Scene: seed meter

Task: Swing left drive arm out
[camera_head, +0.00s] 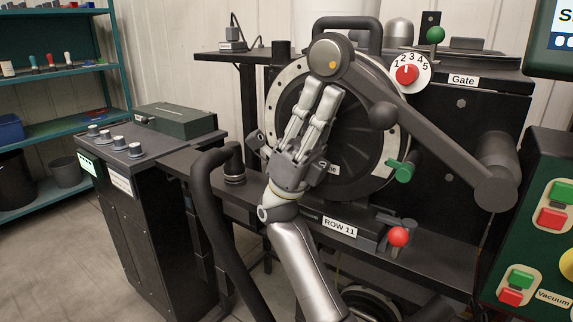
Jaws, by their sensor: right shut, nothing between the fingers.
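The dark grey drive arm (440,143) slants across the front of the round black seed meter disc (352,150). The gripper hides part of the disc and a label. My left gripper is not in view.
A green handle (399,171) and a red knob (398,237) are right of the gripper. A red numbered dial (407,75) sits above the arm. A curved black pipe (205,205) stands close left. A green button panel (530,235) is at the right edge.

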